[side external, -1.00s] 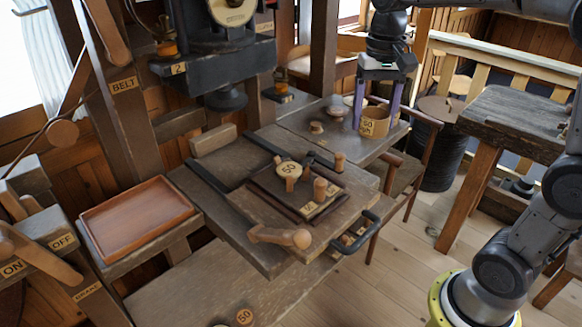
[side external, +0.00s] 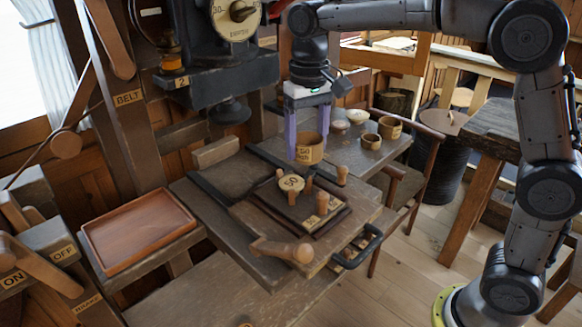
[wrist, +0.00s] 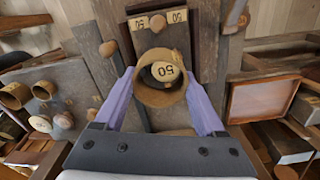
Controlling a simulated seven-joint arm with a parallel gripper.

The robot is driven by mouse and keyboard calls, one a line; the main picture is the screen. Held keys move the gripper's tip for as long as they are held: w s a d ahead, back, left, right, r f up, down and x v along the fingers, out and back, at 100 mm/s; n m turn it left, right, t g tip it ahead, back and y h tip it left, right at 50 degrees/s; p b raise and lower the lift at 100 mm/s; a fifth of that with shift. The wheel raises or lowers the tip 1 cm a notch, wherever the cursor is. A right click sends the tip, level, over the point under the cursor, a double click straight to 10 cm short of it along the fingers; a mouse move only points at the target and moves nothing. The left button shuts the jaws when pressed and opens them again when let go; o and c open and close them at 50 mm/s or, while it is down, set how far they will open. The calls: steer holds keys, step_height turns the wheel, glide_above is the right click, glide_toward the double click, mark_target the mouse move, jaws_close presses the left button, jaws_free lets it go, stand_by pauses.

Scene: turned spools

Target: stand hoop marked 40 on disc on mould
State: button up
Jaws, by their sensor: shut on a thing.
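My gripper (side external: 308,122) is shut on a tan wooden hoop (side external: 310,149), holding it in the air above the back edge of the mould (side external: 333,217). The hoop bears a label too small to read surely. The mould is a dark square board with several upright wooden pegs.
A press head (side external: 230,110) hangs behind the mould. The back table holds two more hoops (side external: 390,128) (side external: 371,141) and pale round pieces (side external: 340,127). An empty red-brown tray (side external: 140,230) is at left. A wooden handle (side external: 285,251) juts out in front.

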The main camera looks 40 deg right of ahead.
glide_above(291, 182)
step_height(291, 182, down, 4)
steer(key=shift+s+f, duration=0.1)
steer(key=shift+f, duration=1.8)
steer(key=shift+f, duration=0.25)
steer(key=o, duration=1.4)
step_height(291, 182, up, 12)
steer(key=s+d+r+n+t, duration=0.1)
steer(key=s+d, duration=0.1)
steer(key=s, duration=0.5)
steer(key=s+d+r+t, duration=0.1)
steer(key=s+d+t, duration=0.1)
steer(key=s, duration=0.5)
steer(key=s+d+f+n+t, duration=0.1)
steer(key=s+f, duration=0.3)
steer(key=s, duration=0.2)
steer(key=s+d+f+n+t, duration=0.1)
steer(key=s+f, duration=0.3)
steer(key=s, duration=0.3)
steer(key=shift+s+f+t, duration=0.2)
steer(key=shift+f+t, duration=0.1)
steer(key=shift+f, duration=0.1)
